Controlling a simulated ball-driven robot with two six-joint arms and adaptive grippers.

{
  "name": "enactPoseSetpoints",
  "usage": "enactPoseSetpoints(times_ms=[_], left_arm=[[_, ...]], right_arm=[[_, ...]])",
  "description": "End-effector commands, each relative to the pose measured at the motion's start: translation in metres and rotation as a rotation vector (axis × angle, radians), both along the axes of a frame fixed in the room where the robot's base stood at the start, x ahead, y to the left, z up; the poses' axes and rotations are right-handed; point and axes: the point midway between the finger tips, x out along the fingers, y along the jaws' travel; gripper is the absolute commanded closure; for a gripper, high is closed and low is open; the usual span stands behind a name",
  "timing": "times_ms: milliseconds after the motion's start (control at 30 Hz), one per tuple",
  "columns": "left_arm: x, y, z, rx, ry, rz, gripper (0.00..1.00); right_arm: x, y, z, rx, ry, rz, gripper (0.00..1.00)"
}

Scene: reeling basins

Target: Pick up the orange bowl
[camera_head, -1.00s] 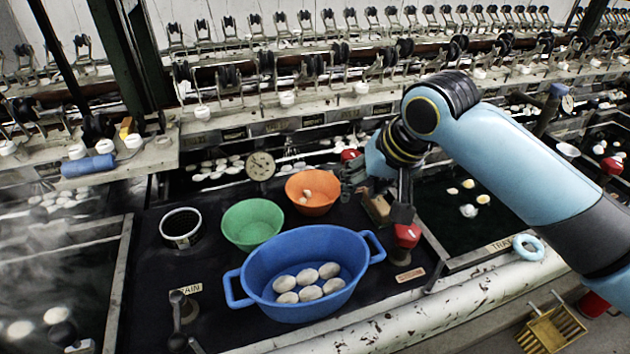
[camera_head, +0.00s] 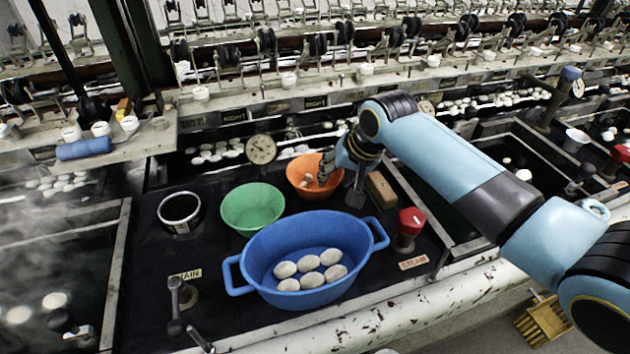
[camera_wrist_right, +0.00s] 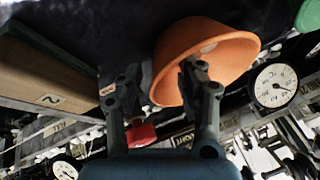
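The orange bowl (camera_head: 295,173) stands upright on the dark counter behind the blue basin and right of the green bowl, with small pale pieces inside. It also shows in the right wrist view (camera_wrist_right: 226,58). My right gripper (camera_head: 340,184) is at the bowl's right side, fingers pointing down and spread. In the right wrist view my right gripper (camera_wrist_right: 160,75) has one finger overlapping the bowl and the other outside it, with the near rim between them. I cannot tell whether either finger touches the bowl. My left gripper is not in view.
The green bowl (camera_head: 252,222) and blue basin (camera_head: 310,298) with several pale cocoons stand close by. A wooden block (camera_head: 381,190) and red knob (camera_head: 411,221) lie to the right. A dial gauge (camera_head: 261,149) stands behind. A dark pot (camera_head: 180,225) is at the left.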

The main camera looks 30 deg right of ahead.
Motion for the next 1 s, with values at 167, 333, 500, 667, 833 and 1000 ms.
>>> enactPoseSetpoints(times_ms=[167, 333, 500, 667, 833, 1000], left_arm=[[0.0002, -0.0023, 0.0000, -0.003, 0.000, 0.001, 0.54], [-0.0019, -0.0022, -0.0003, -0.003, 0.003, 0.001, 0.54], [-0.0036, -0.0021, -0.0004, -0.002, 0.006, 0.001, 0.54], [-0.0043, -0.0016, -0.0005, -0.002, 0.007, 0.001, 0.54], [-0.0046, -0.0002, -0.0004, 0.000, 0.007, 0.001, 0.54], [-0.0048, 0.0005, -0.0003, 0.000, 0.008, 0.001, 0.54]], right_arm=[[0.0003, 0.0000, 0.0003, -0.001, -0.001, 0.001, 0.62], [0.0001, 0.0000, 0.0003, -0.001, -0.001, 0.001, 0.83], [0.0001, 0.0000, 0.0004, -0.001, -0.001, 0.001, 1.00], [0.0001, -0.0001, 0.0005, -0.001, -0.001, 0.001, 1.00], [0.0003, -0.0001, 0.0007, 0.000, -0.001, 0.001, 1.00], [0.0004, -0.0001, 0.0023, -0.001, -0.002, 0.001, 1.00]])
